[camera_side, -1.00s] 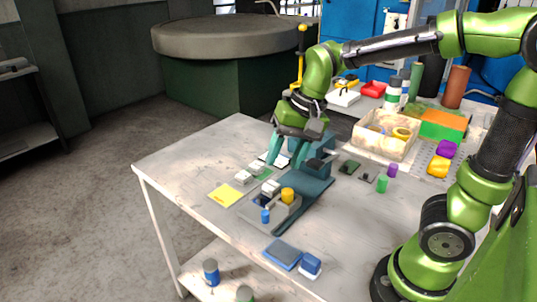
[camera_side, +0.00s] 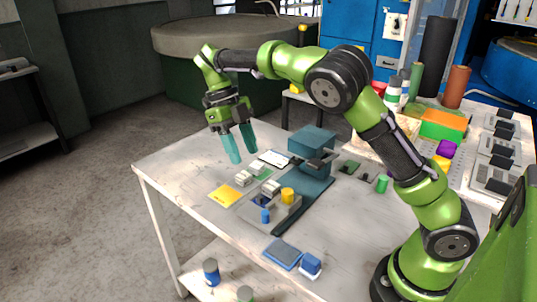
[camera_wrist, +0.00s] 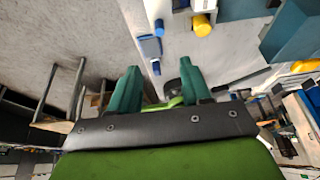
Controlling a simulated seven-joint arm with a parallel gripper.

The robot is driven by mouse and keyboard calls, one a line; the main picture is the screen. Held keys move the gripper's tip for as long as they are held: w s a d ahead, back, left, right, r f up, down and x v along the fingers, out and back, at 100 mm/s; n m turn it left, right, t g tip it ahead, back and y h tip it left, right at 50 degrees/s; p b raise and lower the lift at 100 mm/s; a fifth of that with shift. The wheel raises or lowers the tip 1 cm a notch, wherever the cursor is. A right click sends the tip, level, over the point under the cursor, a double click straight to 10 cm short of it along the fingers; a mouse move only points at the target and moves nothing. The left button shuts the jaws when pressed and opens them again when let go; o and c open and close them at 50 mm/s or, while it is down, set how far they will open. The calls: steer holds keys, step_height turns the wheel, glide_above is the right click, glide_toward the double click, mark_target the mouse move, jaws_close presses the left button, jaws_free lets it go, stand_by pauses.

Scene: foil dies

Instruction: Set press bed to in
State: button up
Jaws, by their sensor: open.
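The blue-grey press (camera_side: 312,143) stands on its long dark base (camera_side: 305,192) in the middle of the table. The grey press bed (camera_side: 283,210) lies at the near left of the press head, out from under it, with a yellow knob (camera_side: 287,194) and a small blue cylinder (camera_side: 265,216) at it. The wrist view shows the yellow knob (camera_wrist: 201,25) and blue cylinder (camera_wrist: 158,28) too. My gripper (camera_side: 243,157) is open and empty, raised above the table's far left side, apart from the press. Its teal fingers (camera_wrist: 162,85) show spread in the wrist view.
A yellow note (camera_side: 225,195), pale blocks (camera_side: 243,178) and a white card (camera_side: 274,158) lie left of the press. A blue pad (camera_side: 283,254) and blue block (camera_side: 311,264) lie at the front. An orange-topped box (camera_side: 443,125) stands at the right.

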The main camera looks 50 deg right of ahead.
mark_target(265, 212)
steer(key=x, duration=1.6)
steer(key=shift+f, duration=0.2)
jaws_close()
